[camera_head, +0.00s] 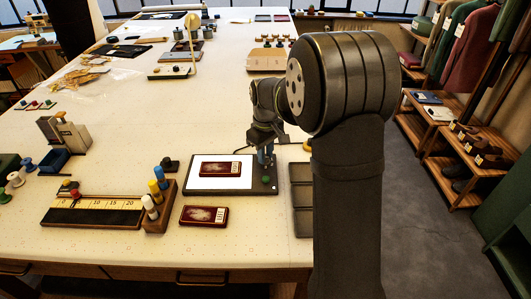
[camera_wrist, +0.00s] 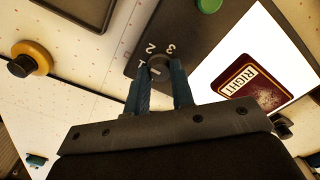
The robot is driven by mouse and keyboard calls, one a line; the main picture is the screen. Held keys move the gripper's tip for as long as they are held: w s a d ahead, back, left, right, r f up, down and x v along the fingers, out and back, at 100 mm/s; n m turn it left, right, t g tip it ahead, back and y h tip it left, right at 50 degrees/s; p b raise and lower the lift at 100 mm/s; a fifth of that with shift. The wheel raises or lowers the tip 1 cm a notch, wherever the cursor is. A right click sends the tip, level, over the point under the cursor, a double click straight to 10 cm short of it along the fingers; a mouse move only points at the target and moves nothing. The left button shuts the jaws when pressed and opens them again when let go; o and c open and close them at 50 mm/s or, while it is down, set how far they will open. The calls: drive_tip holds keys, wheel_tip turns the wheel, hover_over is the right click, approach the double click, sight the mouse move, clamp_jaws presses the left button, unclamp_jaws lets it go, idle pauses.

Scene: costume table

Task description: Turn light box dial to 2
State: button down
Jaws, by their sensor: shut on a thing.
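The light box (camera_head: 232,191) lies on the table below my arm, a dark frame around a glowing white panel. A dark red card (camera_head: 220,169) lies on the panel; in the wrist view its label reads RIGHT. In the wrist view the dial (camera_wrist: 158,61) is a small dark knob on the frame, with the white marks 1, 2 and 3 around it. My gripper (camera_wrist: 159,76) is shut on the dial, one blue finger on each side. I cannot tell for sure which mark it points to. In the head view my gripper (camera_head: 264,160) hides the dial.
A green button (camera_head: 266,180) is on the light box's near right corner. A second red card (camera_head: 204,215) lies in front of it. A bottle rack (camera_head: 160,215) stands to the left. A grey tray (camera_head: 302,195) is to the right. A yellow-and-black round thing (camera_wrist: 30,62) shows in the wrist view.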

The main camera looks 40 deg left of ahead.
drive_tip(key=m, duration=0.5)
drive_tip(key=shift+m, duration=0.4)
idle(0.4)
drive_tip(key=c, duration=1.2)
unclamp_jaws()
drive_tip(key=shift+c, duration=0.2)
wheel_tip(320, 180, up, 18)
drive_tip(key=shift+f, duration=0.25)
wheel_tip(320, 180, down, 18)
drive_tip(key=shift+r, duration=0.25)
